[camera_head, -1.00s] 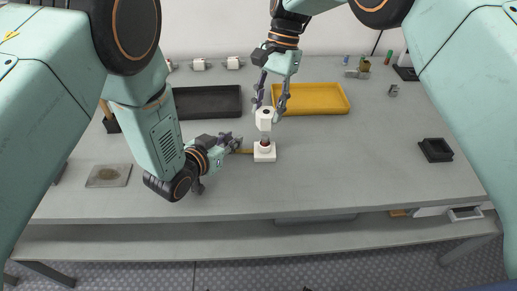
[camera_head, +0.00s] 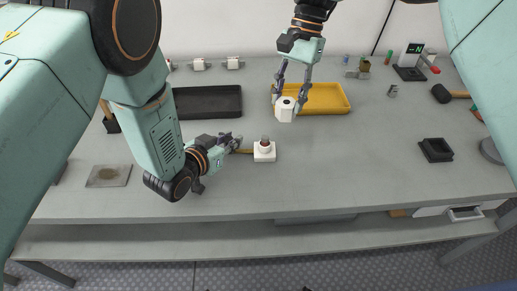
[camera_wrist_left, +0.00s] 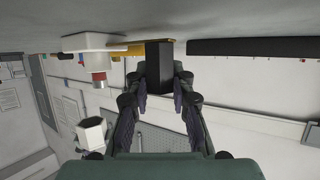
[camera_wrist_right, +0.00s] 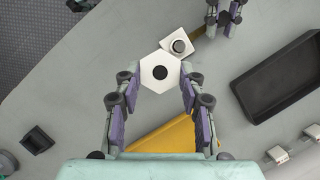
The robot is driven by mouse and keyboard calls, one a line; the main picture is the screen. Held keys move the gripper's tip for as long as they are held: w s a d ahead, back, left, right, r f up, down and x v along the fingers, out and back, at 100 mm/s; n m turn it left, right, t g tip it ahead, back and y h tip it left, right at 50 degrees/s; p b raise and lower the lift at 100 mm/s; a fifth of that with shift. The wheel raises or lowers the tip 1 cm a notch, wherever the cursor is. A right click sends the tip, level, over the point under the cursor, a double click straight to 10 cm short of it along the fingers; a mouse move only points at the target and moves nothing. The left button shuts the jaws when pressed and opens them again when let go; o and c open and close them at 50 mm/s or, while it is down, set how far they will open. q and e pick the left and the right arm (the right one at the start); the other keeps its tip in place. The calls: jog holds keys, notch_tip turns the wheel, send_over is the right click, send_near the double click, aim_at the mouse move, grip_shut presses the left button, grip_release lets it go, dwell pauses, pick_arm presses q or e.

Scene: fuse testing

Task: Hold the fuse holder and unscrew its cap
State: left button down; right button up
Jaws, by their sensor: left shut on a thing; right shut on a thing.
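The fuse holder (camera_head: 265,154) stands upright on the table as a white square base with a dark red and grey top. It shows at the upper left of the left wrist view (camera_wrist_left: 88,42) and the top of the right wrist view (camera_wrist_right: 174,48). My left gripper (camera_head: 236,144) is shut on a dark block (camera_wrist_left: 160,66) at the holder's side; a yellowish bar seems to join them. My right gripper (camera_head: 291,100) is shut on the white hexagonal cap (camera_head: 285,112), with a dark hole in its end. The cap is in the air, apart from the holder.
A yellow tray (camera_head: 330,111) lies behind the cap and a black tray (camera_head: 207,112) stands at the back left. A small black square container (camera_head: 436,158) stands at the right.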

jog(key=shift+d+r, duration=0.35)
jog(key=shift+d, duration=0.25)
jog(key=shift+d+r, duration=0.35)
jog(key=shift+d, duration=0.25)
pick_arm(q)
jog(key=c, duration=1.1)
grip_release()
jog(key=shift+s+a, duration=0.1)
jog(key=shift+p+v, duration=0.4)
jog(key=shift+v, duration=3.95)
pick_arm(e)
jog(key=shift+r, duration=0.35)
